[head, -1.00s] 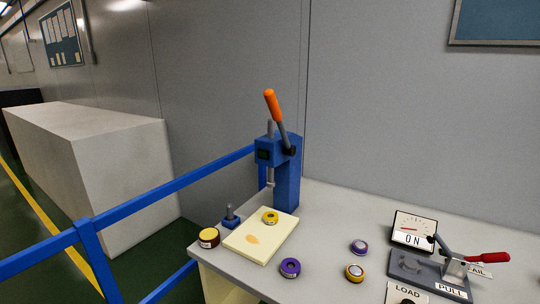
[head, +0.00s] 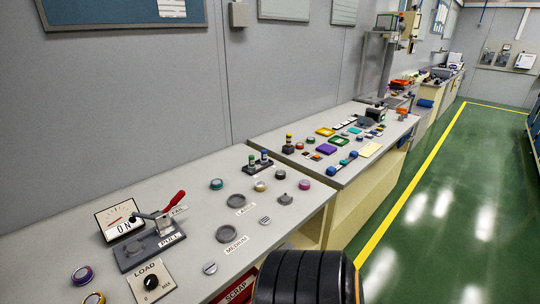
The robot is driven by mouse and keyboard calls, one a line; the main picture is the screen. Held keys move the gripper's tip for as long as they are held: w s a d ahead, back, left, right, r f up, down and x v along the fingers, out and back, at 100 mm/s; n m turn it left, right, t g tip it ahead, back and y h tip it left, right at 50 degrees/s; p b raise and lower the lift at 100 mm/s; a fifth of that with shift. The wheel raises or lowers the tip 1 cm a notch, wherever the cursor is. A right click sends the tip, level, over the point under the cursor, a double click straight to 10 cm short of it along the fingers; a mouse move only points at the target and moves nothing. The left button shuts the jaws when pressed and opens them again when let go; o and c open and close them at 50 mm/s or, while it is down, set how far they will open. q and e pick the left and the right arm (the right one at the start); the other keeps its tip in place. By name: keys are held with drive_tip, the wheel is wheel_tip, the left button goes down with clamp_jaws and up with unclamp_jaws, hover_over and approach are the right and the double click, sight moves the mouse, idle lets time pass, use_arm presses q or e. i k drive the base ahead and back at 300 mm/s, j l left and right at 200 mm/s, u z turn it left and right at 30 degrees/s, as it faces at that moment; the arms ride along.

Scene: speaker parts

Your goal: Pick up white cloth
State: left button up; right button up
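I cannot make out a white cloth for certain in the head view. A flat pale yellow sheet (head: 370,149) lies near the front edge of the second bench; I cannot tell whether it is cloth. Neither of my grippers is in view.
The near grey bench (head: 200,222) holds a meter (head: 120,221), a red-handled lever fixture (head: 150,245), a load dial (head: 150,283) and several round parts. The second bench (head: 265,143) holds many coloured parts. Open green floor (head: 440,220) with a yellow line lies to the right.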

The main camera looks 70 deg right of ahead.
sight(288, 245)
drive_tip(key=z, duration=2.55)
drive_tip(key=i+l, duration=0.15)
drive_tip(key=l, duration=0.15)
drive_tip(key=i+l+u, duration=0.15)
drive_tip(key=i+l, duration=0.2)
drive_tip(key=l, duration=0.3)
drive_tip(key=i+l+u, duration=0.15)
drive_tip(key=l, duration=0.15)
drive_tip(key=i+l, duration=0.15)
drive_tip(key=l, duration=0.2)
drive_tip(key=i+l+u, duration=0.15)
drive_tip(key=l, duration=0.2)
